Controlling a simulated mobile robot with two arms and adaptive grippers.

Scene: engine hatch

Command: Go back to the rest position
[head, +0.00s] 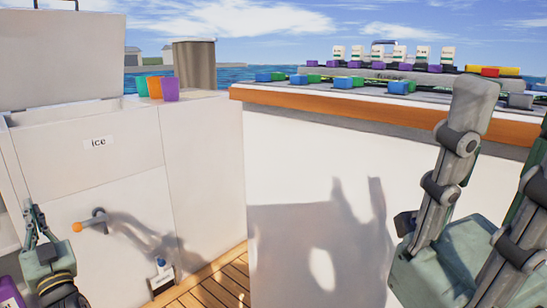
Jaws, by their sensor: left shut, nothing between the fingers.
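My left gripper (32,213) is at the lower left of the head view. Its fingers are together and empty, pointing up in front of the white cabinet marked "ice". A handle with an orange knob (77,227) is on the cabinet front, right of the gripper and apart from it in the picture. Large grey and green jointed parts of my right arm and gripper (462,140) stand close to the camera at the right. They are cut off by the picture edge, so the state of the right jaws is unclear.
A long counter (290,95) with several bottles and coloured blocks runs across the back right. A strip of wooden deck (215,290) shows below.

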